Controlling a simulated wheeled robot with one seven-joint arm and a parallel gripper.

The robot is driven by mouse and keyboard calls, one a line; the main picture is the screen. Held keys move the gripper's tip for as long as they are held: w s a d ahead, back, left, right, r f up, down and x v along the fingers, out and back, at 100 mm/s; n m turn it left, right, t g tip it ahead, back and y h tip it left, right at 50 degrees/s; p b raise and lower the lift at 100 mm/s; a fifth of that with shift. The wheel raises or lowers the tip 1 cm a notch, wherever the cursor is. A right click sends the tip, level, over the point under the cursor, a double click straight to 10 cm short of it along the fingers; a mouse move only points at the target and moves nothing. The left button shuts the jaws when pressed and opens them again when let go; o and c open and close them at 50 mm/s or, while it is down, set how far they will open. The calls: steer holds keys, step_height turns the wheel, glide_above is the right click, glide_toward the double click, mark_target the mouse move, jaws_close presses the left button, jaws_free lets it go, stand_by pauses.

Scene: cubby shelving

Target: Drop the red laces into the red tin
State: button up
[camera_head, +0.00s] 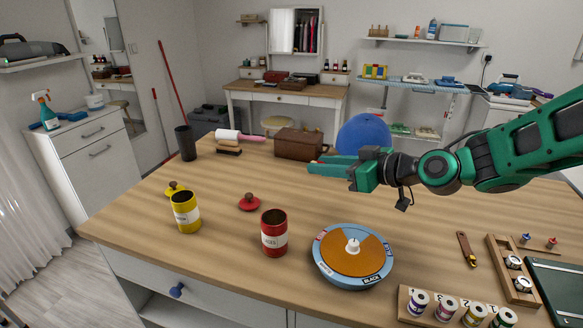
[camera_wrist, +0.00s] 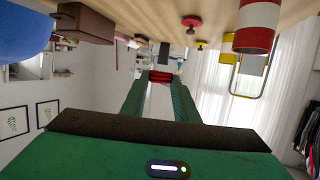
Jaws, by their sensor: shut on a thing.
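The red tin (camera_head: 274,236) stands upright and open on the table, with a white label. It shows upside down at the top right of the wrist view (camera_wrist: 257,28). A red knobbed lid (camera_head: 249,203) lies on the table behind and left of it. My gripper (camera_head: 318,166) is above the table, behind and to the right of the red tin and apart from it. In the wrist view its fingers are shut on a small red bundle (camera_wrist: 160,77), the red laces. In the head view the laces are mostly hidden by the fingers.
A yellow tin (camera_head: 186,213) and its lid (camera_head: 174,189) stand left. A round turntable (camera_head: 352,262) marked BLACK is right of the red tin. Small tins (camera_head: 446,308) line the front right.

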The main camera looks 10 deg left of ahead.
steer(key=s+a+r+n+g+y, duration=0.1)
steer(key=s+a+r+n+g, duration=0.15)
steer(key=s, duration=0.35)
steer(key=s+a+r+n+g+y, duration=0.1)
steer(key=s+a+r+n+g, duration=0.15)
steer(key=s, duration=0.25)
steer(key=shift+g, duration=0.3)
steer(key=shift+s+a+f, duration=0.1)
steer(key=shift+s+f, duration=0.05)
steer(key=shift+f, duration=0.8)
steer(key=shift+s+a+f, duration=0.1)
steer(key=shift+a+f, duration=0.05)
steer(key=shift+f, duration=0.85)
steer(key=shift+s+a+f, duration=0.1)
steer(key=shift+s+f, duration=0.05)
steer(key=shift+f, duration=0.8)
steer(key=o, duration=1.2)
steer(key=shift+m, duration=0.3)
steer(key=v, duration=1)
steer(key=shift+d+r, duration=0.25)
steer(key=shift+d, duration=0.05)
